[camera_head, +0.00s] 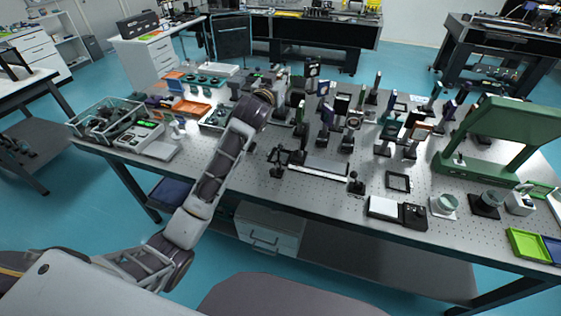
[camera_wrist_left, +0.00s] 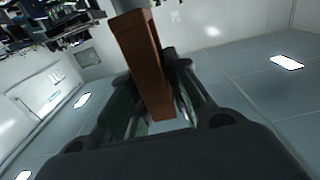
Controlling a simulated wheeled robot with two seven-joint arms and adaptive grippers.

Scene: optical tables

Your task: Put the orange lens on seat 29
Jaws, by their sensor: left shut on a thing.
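My left gripper (camera_wrist_left: 155,90) is shut on an orange-brown slab, which I take to be the orange lens (camera_wrist_left: 145,60). In the left wrist view it is seen nearly edge-on, tilted, between the two dark fingers, with a grey part at its top. In the head view my left arm reaches over the table, and its gripper (camera_head: 290,97) is at the back, left of the standing optics. The held piece is hard to make out there. Seat numbers are too small to read, so I cannot tell which place is seat 29. My right gripper is not in view.
The perforated optical table (camera_head: 335,208) carries several upright optics on posts, some close to my gripper. A black square frame (camera_head: 398,181) lies toward the front. A green bridge-shaped stand (camera_head: 512,125) is at right. A clear bin (camera_head: 105,118) and an orange tray (camera_head: 187,108) are at left.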

